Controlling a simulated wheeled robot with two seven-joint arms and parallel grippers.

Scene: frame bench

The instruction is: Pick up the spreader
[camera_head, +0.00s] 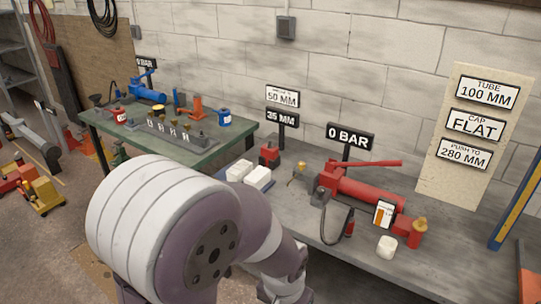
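I cannot tell for certain which object is the spreader. A small red and dark tool (269,155) stands on the grey bench, under the 50 MM and 35 MM signs, and may be it. A large arm of mine fills the lower middle of the view and covers the near left part of the bench. Neither gripper can be made out.
The grey bench (400,268) holds a red hand pump (365,192) with a black hose, white blocks (249,174) and a white cylinder (387,247). A label board (473,135) stands behind. A green table (203,157) at left carries a blue pump (147,90) and several small parts.

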